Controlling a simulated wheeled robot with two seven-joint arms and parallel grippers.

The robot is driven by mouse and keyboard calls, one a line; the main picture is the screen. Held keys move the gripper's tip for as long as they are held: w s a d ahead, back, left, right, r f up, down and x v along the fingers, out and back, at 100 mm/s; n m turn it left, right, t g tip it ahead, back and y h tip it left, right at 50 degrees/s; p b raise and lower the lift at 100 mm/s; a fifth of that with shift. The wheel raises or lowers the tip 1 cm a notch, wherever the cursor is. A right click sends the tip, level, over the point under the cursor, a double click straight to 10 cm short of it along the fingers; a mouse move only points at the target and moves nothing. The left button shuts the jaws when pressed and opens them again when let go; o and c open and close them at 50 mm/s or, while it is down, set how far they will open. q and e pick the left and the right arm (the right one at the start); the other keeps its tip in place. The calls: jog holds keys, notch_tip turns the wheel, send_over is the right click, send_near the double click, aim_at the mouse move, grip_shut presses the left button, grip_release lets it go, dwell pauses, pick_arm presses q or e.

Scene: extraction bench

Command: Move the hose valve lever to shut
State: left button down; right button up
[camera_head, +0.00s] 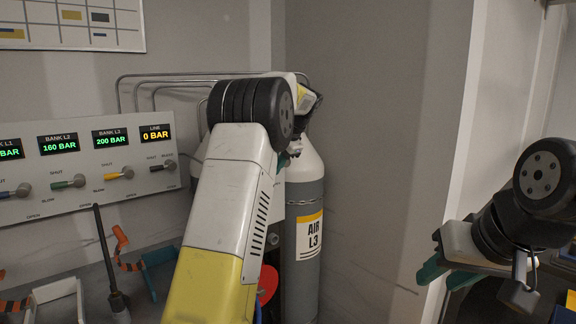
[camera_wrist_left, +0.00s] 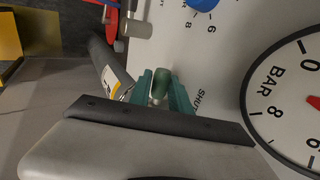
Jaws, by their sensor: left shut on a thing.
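The word SHUT is printed on the pale panel (camera_wrist_left: 219,60) to the right of this lever, which I take for the hose valve lever. In the head view my left arm reaches towards the grey cylinder marked AIR L3, and its wrist hides the lever and most of the gripper. My right gripper (camera_head: 432,268) is at the right edge, away from the lever; its finger gap is unclear.
A large BAR gauge (camera_wrist_left: 291,99) and a blue knob (camera_wrist_left: 202,3) are near the lever. The AIR L3 cylinder (camera_head: 306,262) stands behind my left arm. A wall panel (camera_head: 100,172) at left has several coloured levers; its LINE display reads 0 BAR.

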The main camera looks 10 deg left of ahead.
pick_arm(q)
jog(key=c, duration=1.5)
grip_release()
jog(key=shift+d+r, duration=0.1)
jog(key=shift+r, duration=0.05)
jog(key=v, duration=0.7)
jog(key=shift+r, duration=0.25)
jog(key=shift+s+d, duration=0.1)
jog(key=shift+s, duration=0.05)
jog(key=s+d+f+n+t+h, duration=0.1)
jog(key=s+n+h, duration=0.15)
jog(key=s, duration=0.75)
jog(key=s+f+n+h, duration=0.1)
jog(key=s+h, duration=0.2)
jog(key=s, duration=0.7)
jog(key=s+d+f+n+h, duration=0.1)
jog(key=s+d+f, duration=0.2)
jog(key=s, duration=0.6)
jog(key=s+d+f+n+t+h, duration=0.1)
jog(key=s+d+f+n, duration=0.1)
jog(key=s+f, duration=0.4)
jog(key=s+d, duration=0.1)
jog(key=s, duration=0.2)
jog(key=shift+s+f, duration=0.2)
